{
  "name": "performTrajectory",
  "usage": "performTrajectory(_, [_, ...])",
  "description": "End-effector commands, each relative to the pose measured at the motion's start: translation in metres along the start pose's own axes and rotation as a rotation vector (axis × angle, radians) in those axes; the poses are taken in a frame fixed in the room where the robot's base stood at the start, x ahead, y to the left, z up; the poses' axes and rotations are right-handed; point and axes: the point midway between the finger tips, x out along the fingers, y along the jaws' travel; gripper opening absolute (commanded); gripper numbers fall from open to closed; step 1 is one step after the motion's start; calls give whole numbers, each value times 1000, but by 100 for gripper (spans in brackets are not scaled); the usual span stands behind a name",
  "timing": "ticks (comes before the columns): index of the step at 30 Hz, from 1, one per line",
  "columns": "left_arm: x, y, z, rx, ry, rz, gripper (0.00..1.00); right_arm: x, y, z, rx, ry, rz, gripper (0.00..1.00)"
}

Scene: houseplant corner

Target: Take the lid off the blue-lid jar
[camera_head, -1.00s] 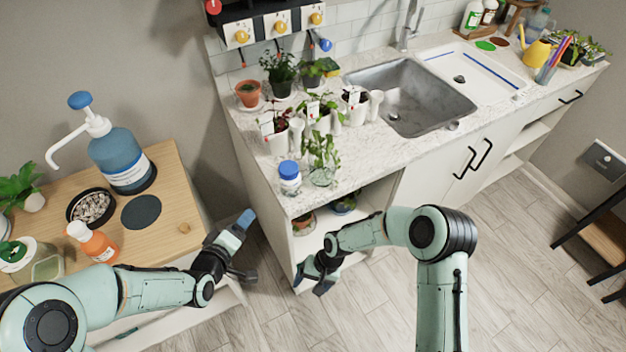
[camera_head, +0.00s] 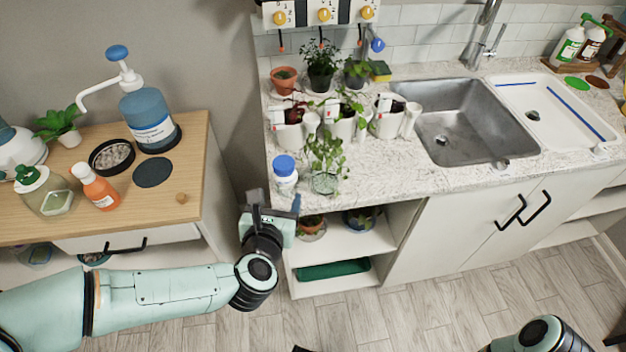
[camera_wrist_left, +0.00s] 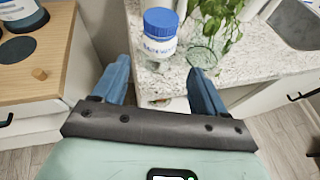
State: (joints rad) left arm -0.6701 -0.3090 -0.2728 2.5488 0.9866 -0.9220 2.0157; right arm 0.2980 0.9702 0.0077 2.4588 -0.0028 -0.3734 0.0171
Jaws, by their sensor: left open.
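My left gripper (camera_head: 276,202) is open and empty in front of the jar, near the counter's front edge. In the left wrist view, the jar (camera_wrist_left: 160,50) stands beyond and between the two blue fingers of my gripper (camera_wrist_left: 160,84), apart from them. My right gripper cannot be made out; only part of that arm shows at the lower right of the head view.
A glass vase with a leafy sprig (camera_head: 325,182) stands close to the jar's right. White pots with plants (camera_head: 343,128) stand behind. The sink (camera_head: 460,120) is further right. A wooden cabinet top (camera_head: 190,150) with bottles lies left, across a gap.

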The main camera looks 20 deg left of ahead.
Motion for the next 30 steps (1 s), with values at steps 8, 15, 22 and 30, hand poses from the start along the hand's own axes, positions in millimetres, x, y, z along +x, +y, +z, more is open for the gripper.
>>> performTrajectory(8, [20, 3, -5, -75, 23, 11, 72, -3, 5, 7, 3, -1, 9, 76])
performTrajectory(15, [65, 3, -8, -73, 20, 10, 72, 4, 6, 4, 3, 7, 7, 76])
performTrajectory(22, [83, 4, -8, -73, 20, 9, 72, 5, 6, 2, 2, 12, 6, 76])
performTrajectory(30, [121, 5, -15, -71, 19, 10, 72, 10, 7, -1, 2, 21, 4, 76])
